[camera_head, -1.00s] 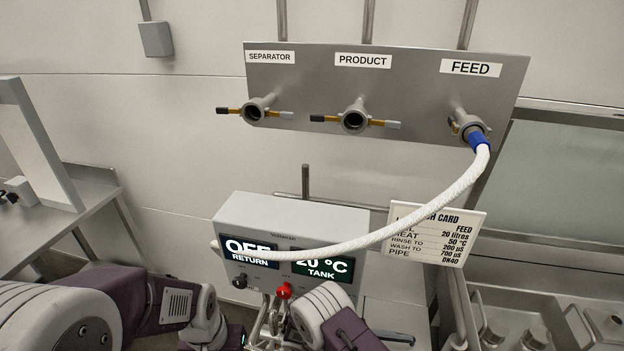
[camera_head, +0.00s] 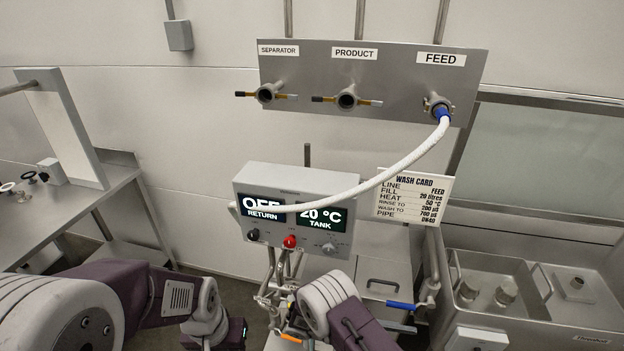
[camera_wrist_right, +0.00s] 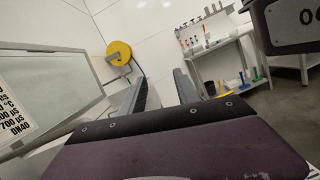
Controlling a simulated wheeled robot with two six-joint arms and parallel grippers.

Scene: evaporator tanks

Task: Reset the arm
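My left arm (camera_head: 110,295) comes in from the left in the head view, bent, with its wrist end (camera_head: 215,320) low in the picture. Its gripper fingers are not visible there. My right arm (camera_head: 335,305) shows at the bottom centre, in front of the tank controls. In the right wrist view my right gripper (camera_wrist_right: 158,90) has its two dark fingers apart with nothing between them. A white hose (camera_head: 400,165) runs from the blue-collared FEED port (camera_head: 438,107) down to the left side of the control box (camera_head: 290,180).
The port panel (camera_head: 370,75) also carries open SEPARATOR (camera_head: 266,94) and PRODUCT (camera_head: 347,98) ports. A wash card (camera_head: 414,196) hangs right of the box. A steel bench (camera_head: 85,205) is at left, a steel sink unit (camera_head: 540,300) at right. A yellow reel (camera_wrist_right: 118,52) hangs on the wall.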

